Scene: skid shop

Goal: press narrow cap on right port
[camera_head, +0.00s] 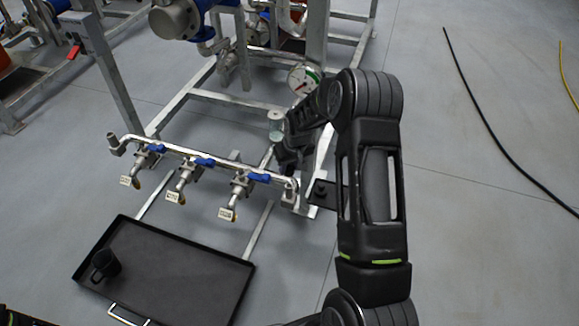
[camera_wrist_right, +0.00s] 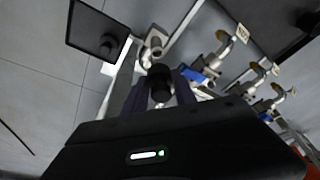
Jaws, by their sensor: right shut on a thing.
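My right gripper (camera_head: 284,168) reaches down at the right end of the horizontal pipe manifold (camera_head: 215,160). In the right wrist view its fingers (camera_wrist_right: 160,95) are shut on a small black cap (camera_wrist_right: 160,84). The right port (camera_head: 290,192) is the upturned grey pipe end there; it also shows just beyond the cap in the wrist view (camera_wrist_right: 153,42). The cap looks very close to the port, but I cannot tell whether they touch. In the head view the gripper hides the cap. The left port (camera_head: 113,143) stands at the manifold's other end. My left gripper is not in view.
Several blue-handled valves (camera_head: 204,162) with tags hang along the manifold. A small black plate (camera_head: 328,194) with a dark round piece sits right of the port. A gauge (camera_head: 303,79) stands behind my arm.

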